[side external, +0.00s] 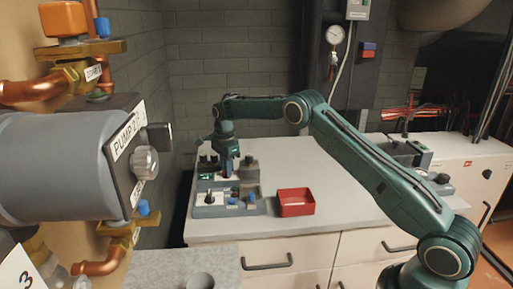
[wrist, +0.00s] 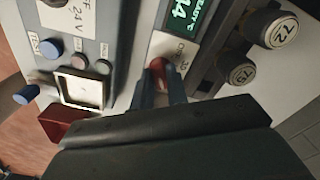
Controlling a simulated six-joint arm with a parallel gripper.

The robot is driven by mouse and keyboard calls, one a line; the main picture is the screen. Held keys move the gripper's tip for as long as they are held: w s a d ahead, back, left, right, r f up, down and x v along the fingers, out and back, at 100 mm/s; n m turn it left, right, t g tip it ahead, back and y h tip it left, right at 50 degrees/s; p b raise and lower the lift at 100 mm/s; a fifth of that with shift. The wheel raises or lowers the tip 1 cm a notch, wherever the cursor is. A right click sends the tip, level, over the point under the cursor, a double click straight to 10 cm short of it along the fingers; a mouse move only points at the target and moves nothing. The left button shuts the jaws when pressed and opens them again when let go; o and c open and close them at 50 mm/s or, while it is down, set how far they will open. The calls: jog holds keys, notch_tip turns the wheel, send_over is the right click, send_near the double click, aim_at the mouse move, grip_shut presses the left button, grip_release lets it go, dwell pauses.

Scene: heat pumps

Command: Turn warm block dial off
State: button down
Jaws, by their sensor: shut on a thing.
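The dial's lower part is hidden by the fingers.
Two round knobs marked 72 (wrist: 279,31) and 75 (wrist: 238,70) are close to the right of the fingers. A red tray (side external: 295,203) stands right of the unit.

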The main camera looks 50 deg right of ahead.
jog(key=shift+n, duration=0.5)
jog(key=n, duration=0.5)
jog(key=shift+r, duration=0.1)
jog(key=n, duration=0.7)
jog(key=shift+n, duration=0.3)
jog(key=n, duration=1)
jog(key=shift+n, duration=0.3)
jog(key=c, duration=1.4)
grip_release()
